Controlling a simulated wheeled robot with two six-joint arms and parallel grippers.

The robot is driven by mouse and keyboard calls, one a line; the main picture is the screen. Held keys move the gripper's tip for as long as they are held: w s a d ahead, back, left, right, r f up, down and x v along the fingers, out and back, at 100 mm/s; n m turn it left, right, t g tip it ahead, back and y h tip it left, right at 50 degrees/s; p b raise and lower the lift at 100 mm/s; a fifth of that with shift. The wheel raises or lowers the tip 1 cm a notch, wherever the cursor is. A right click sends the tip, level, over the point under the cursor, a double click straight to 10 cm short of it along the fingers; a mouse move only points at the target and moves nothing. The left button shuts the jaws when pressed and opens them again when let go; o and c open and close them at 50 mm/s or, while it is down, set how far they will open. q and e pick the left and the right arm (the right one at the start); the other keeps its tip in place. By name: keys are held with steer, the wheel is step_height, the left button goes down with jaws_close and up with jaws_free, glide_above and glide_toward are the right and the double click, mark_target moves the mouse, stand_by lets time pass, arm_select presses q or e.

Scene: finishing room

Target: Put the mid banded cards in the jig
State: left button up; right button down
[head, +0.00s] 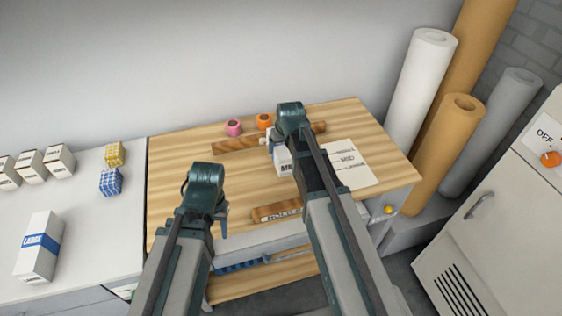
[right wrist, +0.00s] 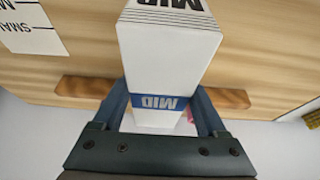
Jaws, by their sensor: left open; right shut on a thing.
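A white card pack with a blue band marked MID (right wrist: 165,60) is in my right gripper (right wrist: 165,108), a finger on either side of it. In the head view the pack (head: 284,162) shows partly beside my right arm, over the wooden table; I cannot tell whether it touches the top. My left gripper (head: 222,218) is open and empty over the table's front left part. A long wooden bar (head: 235,144) lies at the back of the table, and a lettered wooden block (head: 268,213) near the front edge, partly hidden. I cannot tell which of these belongs to the jig.
A printed sheet (head: 352,173) lies on the table's right. Pink (head: 233,128) and orange (head: 264,121) rolls stand at the back. The left counter holds a LARGE banded box (head: 40,247), several small white boxes, and yellow (head: 114,154) and blue (head: 111,182) checked blocks. Tall rolls (head: 420,85) stand right.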

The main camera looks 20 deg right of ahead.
steer(key=shift+f, duration=0.1)
step_height(320, 180, down, 4)
steer(key=b, duration=0.3)
steer(key=shift+b, duration=0.4)
steer(key=shift+r, duration=0.2)
steer(key=shift+f, duration=0.1)
jaws_free()
